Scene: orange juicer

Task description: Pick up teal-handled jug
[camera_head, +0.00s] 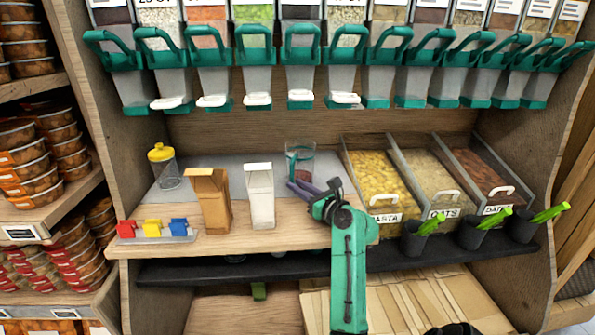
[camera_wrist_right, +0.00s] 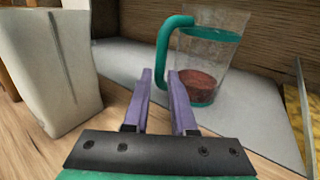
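The jug is clear with a teal rim and handle and has dark reddish contents low inside. It (camera_head: 300,163) stands upright on a grey surface on the shelf. In the right wrist view the jug (camera_wrist_right: 212,62) is just beyond my right gripper (camera_wrist_right: 160,76), right of centre, with its handle on the left side. My right gripper's purple fingers are apart. The lower part of the handle shows between and just past the fingertips; I cannot tell whether they touch it. In the head view my right gripper (camera_head: 310,187) is in front of the jug. My left gripper is not in view.
A white carton (camera_head: 260,196) and a brown carton (camera_head: 210,202) stand left of my right gripper. A yellow-lidded jar (camera_head: 164,166) is further left. Bins of pasta (camera_head: 374,178) and other food lie to the right. Teal-handled dispensers (camera_head: 301,75) hang above.

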